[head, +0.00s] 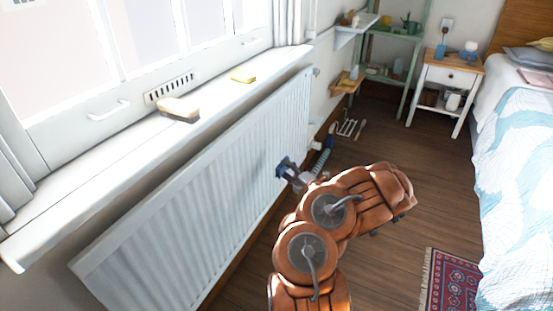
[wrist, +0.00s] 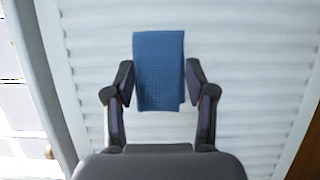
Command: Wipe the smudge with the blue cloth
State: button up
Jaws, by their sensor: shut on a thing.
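My gripper (head: 289,174) is at the front face of the white ribbed radiator (head: 215,170), low and toward its far end. It is shut on the blue cloth (wrist: 158,58), which shows between the two fingers in the wrist view, with the radiator's pale ribs behind it. In the head view only a small blue bit of the cloth (head: 283,165) shows by the fingertips. I cannot tell whether the cloth touches the radiator.
The windowsill (head: 130,145) above the radiator holds a brush-like block (head: 179,109) and a yellow sponge (head: 243,75). A green shelf (head: 395,60) and a white nightstand (head: 448,78) stand behind. The bed (head: 520,160) is at right, with a patterned rug (head: 452,283) beside it. Wooden floor lies open between.

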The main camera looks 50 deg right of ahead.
aim_at(266, 150)
jog(key=shift+w, duration=0.1)
jog(key=shift+w+a+b, duration=0.3)
jog(key=shift+w+b, duration=0.4)
jog(key=shift+w, duration=0.1)
jog(key=shift+w+a+r+b, duration=0.25)
jog(key=shift+w+b, duration=0.15)
jog(key=shift+w, duration=0.4)
jog(key=shift+w+a+r+b, duration=0.2)
jog(key=shift+w+b, duration=0.15)
jog(key=shift+w, duration=0.4)
jog(key=shift+w+a+r+b, duration=0.15)
jog(key=shift+w+r+b, duration=0.2)
jog(key=shift+w, duration=0.45)
jog(key=shift+w+a+b, duration=0.15)
jog(key=shift+w+b, duration=0.15)
jog(key=shift+w, duration=0.2)
jog(key=shift+w+a+b, duration=0.15)
jog(key=shift+w+b, duration=0.15)
jog(key=shift+w, duration=0.2)
jog(key=shift+w+d+f, duration=0.1)
jog(key=shift+w+d, duration=0.1)
jog(key=shift+d, duration=0.55)
jog(key=shift+w+d, duration=0.15)
jog(key=shift+d, duration=0.55)
jog(key=shift+w+d, duration=0.15)
jog(key=shift+d, duration=0.3)
jog(key=shift+w, duration=0.1)
